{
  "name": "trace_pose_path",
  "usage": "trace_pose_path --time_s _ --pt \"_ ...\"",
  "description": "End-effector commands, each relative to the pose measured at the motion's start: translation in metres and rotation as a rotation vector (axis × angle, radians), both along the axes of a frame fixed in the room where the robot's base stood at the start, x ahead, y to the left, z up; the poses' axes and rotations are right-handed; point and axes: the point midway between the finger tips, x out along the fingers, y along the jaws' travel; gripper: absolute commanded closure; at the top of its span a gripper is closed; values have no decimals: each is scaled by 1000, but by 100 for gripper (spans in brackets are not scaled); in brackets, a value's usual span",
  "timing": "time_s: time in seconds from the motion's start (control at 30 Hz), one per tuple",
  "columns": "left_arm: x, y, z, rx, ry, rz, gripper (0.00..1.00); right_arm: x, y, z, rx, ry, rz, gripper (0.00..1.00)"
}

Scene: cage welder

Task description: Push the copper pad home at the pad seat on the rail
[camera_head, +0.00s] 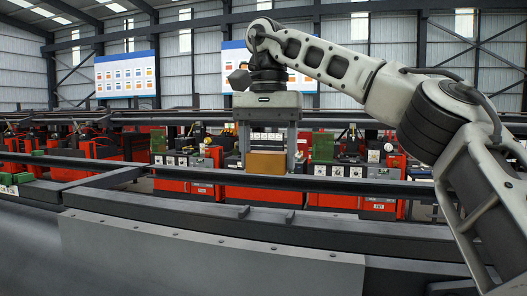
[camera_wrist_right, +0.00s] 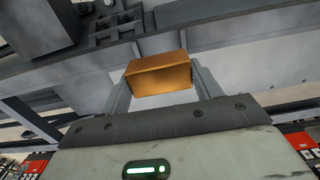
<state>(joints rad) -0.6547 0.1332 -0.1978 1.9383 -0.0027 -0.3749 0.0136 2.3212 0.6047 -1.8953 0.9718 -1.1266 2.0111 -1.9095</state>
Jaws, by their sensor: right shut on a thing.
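The copper pad (camera_head: 266,163) is an orange-brown block between the fingers of my right gripper (camera_head: 267,160), which points down in the middle of the head view. The right wrist view shows the same copper pad (camera_wrist_right: 158,74) held between the two grey fingers of my right gripper (camera_wrist_right: 160,82). The gripper is shut on it. In the head view the pad hangs beyond the near dark rail (camera_head: 330,230). I cannot pick out the pad seat for certain in either view. My left gripper is not in view.
Long dark beams (camera_head: 350,187) run across the head view in front of and behind the pad. A broad grey plate (camera_head: 200,255) lies in the foreground. Red machine units (camera_head: 330,200) and a green block (camera_head: 322,147) stand behind. A dark block (camera_wrist_right: 42,22) shows at the wrist view's upper left.

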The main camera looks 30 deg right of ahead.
Motion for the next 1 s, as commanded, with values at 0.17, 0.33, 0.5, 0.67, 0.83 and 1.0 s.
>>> trace_pose_path --time_s 0.17,0.33,0.5,0.67,0.83,1.0 --pt "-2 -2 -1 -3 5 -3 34 -1 1 1 2 -4 3 71" --pt "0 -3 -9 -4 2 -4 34 -1 1 -13 1 -2 3 71" --pt "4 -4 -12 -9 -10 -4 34 -1 1 -30 2 -2 3 71" --pt "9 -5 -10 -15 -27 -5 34 -1 1 -44 1 -2 3 71" --pt "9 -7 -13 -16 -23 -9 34 -1 1 -53 1 -3 2 71" --pt "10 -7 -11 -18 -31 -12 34 -1 1 -57 2 -4 1 71"
